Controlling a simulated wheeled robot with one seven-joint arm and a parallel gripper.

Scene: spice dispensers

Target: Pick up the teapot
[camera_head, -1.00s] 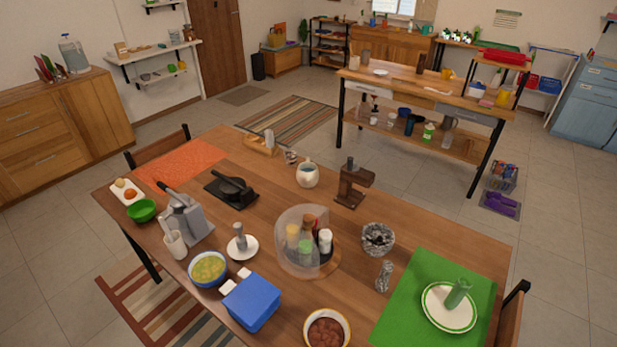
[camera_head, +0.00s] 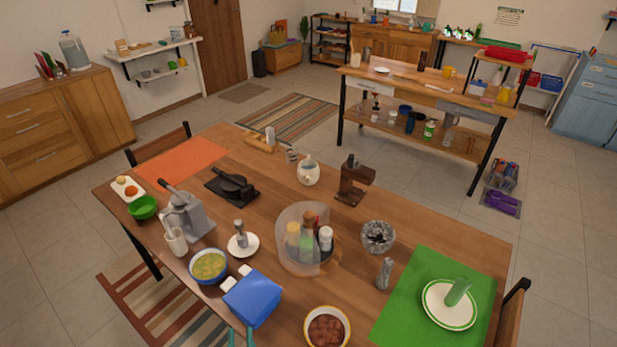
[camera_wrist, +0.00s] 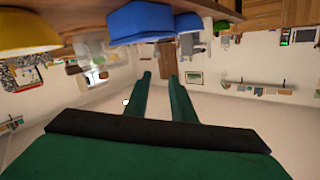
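A small white pot (camera_head: 308,172) with a dark top stands upright near the far edge of the wooden table (camera_head: 275,185) in the head view. It is the thing there that most looks like a teapot; its spout and handle are hard to make out. My gripper (camera_head: 241,338) shows only as two green fingertips at the bottom edge of the head view, by the near table edge and far from the pot. In the wrist view, the two green fingers (camera_wrist: 160,77) are apart with nothing between them. I cannot make out the pot in the wrist view.
A blue box (camera_head: 252,298) stands just beyond my fingertips. A clear-covered spice carousel (camera_head: 289,268) stands between my gripper and the pot. A brown wooden stand (camera_head: 352,182) is right of the pot, and a dark press (camera_head: 232,186) is left of it.

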